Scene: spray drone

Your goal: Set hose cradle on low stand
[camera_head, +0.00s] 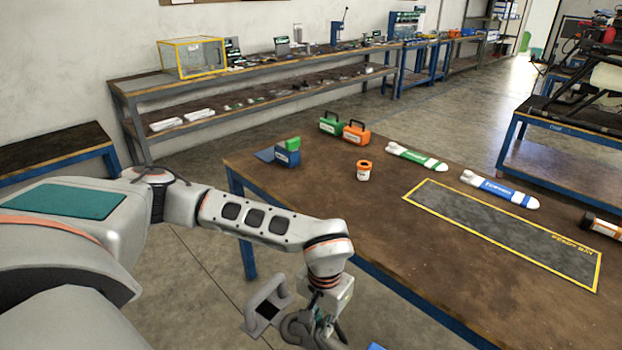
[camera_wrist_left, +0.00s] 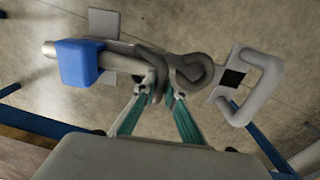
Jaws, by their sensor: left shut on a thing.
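My left gripper (camera_head: 328,322) hangs off the near left edge of the workbench, in front of it and above the floor. In the left wrist view its two fingers (camera_wrist_left: 160,98) are shut on a grey piece, which I take for the hose cradle (camera_wrist_left: 198,72). It has a looped middle, a U-shaped grey frame (camera_wrist_left: 262,88) at one end and a bar with a blue block (camera_wrist_left: 80,64) at the other. The grey frame also shows in the head view (camera_head: 266,304). I cannot tell which thing is the low stand. My right gripper is out of view.
The brown workbench (camera_head: 330,208) carries a blue block with a green top (camera_head: 286,156), green and orange cases (camera_head: 356,132), an orange-lidded jar (camera_head: 364,170), green and blue cylinders (camera_head: 500,189) and a yellow-framed dark mat (camera_head: 500,235). Its near left part is clear.

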